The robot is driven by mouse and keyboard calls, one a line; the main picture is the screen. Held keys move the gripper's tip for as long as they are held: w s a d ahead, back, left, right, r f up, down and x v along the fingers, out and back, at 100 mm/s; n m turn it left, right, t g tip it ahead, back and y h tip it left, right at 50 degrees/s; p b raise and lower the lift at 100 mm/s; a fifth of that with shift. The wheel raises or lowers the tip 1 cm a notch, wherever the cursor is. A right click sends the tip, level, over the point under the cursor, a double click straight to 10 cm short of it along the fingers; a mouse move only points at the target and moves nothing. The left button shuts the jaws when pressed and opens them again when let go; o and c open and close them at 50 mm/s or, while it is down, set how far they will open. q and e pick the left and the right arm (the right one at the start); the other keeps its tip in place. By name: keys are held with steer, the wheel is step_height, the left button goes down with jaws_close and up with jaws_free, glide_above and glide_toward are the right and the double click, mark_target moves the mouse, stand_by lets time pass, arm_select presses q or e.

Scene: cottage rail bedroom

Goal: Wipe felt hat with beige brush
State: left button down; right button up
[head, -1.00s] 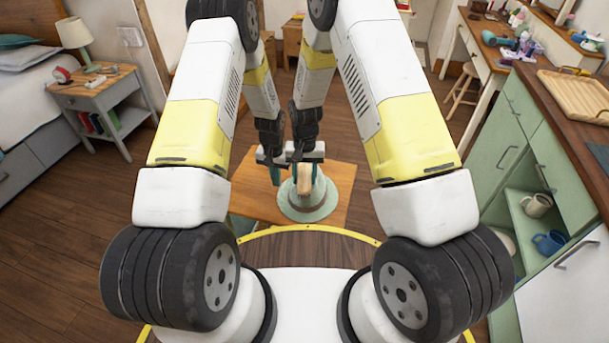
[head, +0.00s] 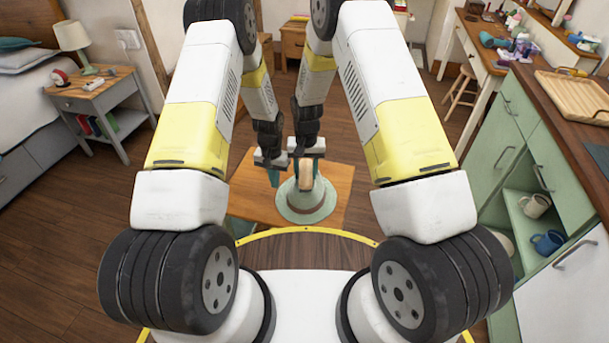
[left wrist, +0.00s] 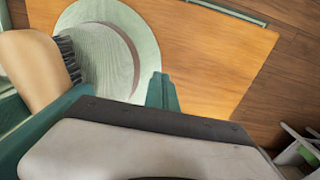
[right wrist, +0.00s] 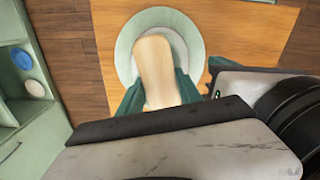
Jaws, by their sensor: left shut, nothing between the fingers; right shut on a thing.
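The pale green felt hat (head: 322,208) lies brim down on a small wooden table, its crown up with a brownish band. It also shows in the left wrist view (left wrist: 112,62). My right gripper (head: 306,178) is shut on the beige brush (right wrist: 156,68), over the hat's crown. In the left wrist view the brush's dark bristles (left wrist: 68,58) point at the crown and appear close to or touching it; I cannot tell which. My left gripper (head: 273,178) is shut and empty, just left of the hat and beside the right gripper.
The wooden table (head: 250,195) has bare surface left of the hat. A green cabinet (head: 505,150) with mugs stands at the right. A grey nightstand (head: 98,95) and bed stand at the left.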

mark_target(303, 179)
steer(key=shift+w+d+f, duration=0.1)
steer(key=shift+w+d, duration=0.15)
steer(key=shift+w, duration=0.7)
steer(key=shift+w+d, duration=0.3)
steer(key=shift+w, duration=0.7)
steer(key=shift+w+d+f, duration=0.1)
steer(key=shift+w+d, duration=0.15)
steer(key=shift+w, duration=0.7)
steer(key=shift+s+a+r, duration=0.1)
steer(key=shift+s+a, duration=0.2)
steer(key=shift+s, duration=0.75)
steer(key=shift+s+a+r, duration=0.1)
steer(key=shift+s+a, duration=0.2)
steer(key=shift+s, duration=0.7)
steer(key=shift+s+a, duration=0.3)
steer(key=shift+s, duration=0.75)
steer(key=shift+s+a+f, duration=0.1)
steer(key=shift+s+a, duration=0.1)
steer(key=shift+s, duration=0.55)
steer(key=shift+s+a+f, duration=0.1)
steer(key=shift+s+a, duration=0.05)
steer(key=shift+s, duration=0.6)
steer(key=shift+r, duration=3.05)
arm_select(q)
steer(key=shift+r, duration=3)
steer(key=shift+r, duration=0.15)
